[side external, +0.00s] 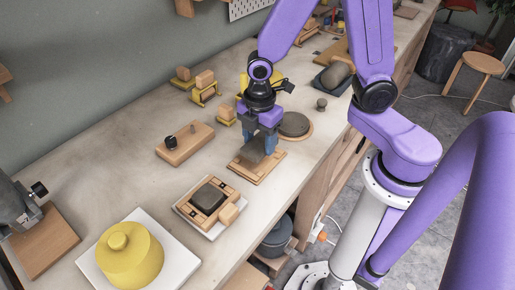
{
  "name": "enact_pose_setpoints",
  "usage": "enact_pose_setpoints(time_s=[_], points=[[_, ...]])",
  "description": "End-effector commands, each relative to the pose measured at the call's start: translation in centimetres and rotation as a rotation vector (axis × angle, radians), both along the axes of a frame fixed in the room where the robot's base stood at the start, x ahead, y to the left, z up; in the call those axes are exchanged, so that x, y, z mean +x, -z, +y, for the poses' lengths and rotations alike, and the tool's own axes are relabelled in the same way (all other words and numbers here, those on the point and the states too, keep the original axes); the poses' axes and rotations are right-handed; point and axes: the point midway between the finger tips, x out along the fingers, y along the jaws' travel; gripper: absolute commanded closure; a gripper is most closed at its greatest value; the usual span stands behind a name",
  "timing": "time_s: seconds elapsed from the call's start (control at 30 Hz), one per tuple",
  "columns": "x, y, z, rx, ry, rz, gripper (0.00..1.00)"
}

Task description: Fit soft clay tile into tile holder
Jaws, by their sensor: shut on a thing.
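My gripper (262,147), with blue fingers, is over the middle of the bench. It is shut on a grey slab, which looks like the clay tile (251,153), held tilted or on edge. Just below is a flat light-wood frame (268,168), which may be the tile holder. The tile's lower edge is close to it; I cannot tell whether they touch. The fingers hide part of the tile, and the tile hides part of the frame.
A wooden frame (181,206) with a dark pad (208,196) sits in front. A wood block with knobs (184,144) stands left, a round grey disc (294,124) behind right. A yellow lidded form (130,262) is on a white board (182,268). Bare bench lies between.

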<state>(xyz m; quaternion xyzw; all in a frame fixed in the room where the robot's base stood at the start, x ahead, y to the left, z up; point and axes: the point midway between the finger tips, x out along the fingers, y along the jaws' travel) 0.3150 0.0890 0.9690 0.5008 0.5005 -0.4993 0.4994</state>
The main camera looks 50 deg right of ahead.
Motion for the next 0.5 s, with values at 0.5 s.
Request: enact_pose_setpoints(time_s=[0.5], points=[[0.5,3.7,0.1,0.001,0.001,-0.001,0.80]])
